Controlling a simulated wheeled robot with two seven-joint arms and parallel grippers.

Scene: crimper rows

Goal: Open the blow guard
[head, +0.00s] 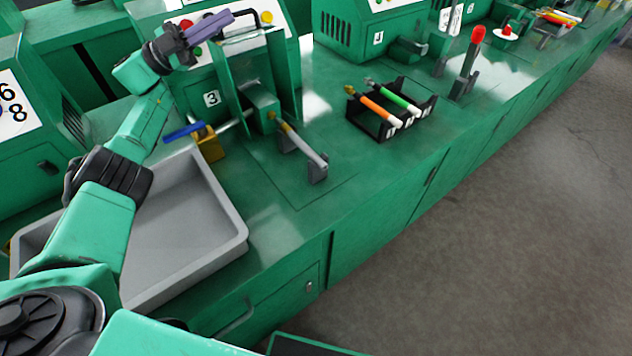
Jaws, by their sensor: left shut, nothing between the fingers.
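The green machine marked 3 (190,98) stands at the back left, with a white control panel on top. A black bar handle (247,43) runs across its upper front. Upright green plates (228,88) stand below the handle, on either side of a green block (262,100) with a rod. I cannot tell for certain which part is the blow guard. My left gripper (222,21) is shut and empty, in front of the control panel. Its fingertips point right, near the handle's upper left; whether they touch it is unclear. My right gripper is out of view.
A grey tray (235,232) lies under my left arm. A yellow block with a blue lever (185,131) stands by the machine. A metal rod rests on a stand (316,170). A black rack (385,127) holds orange and green tubes. The bench front is clear.

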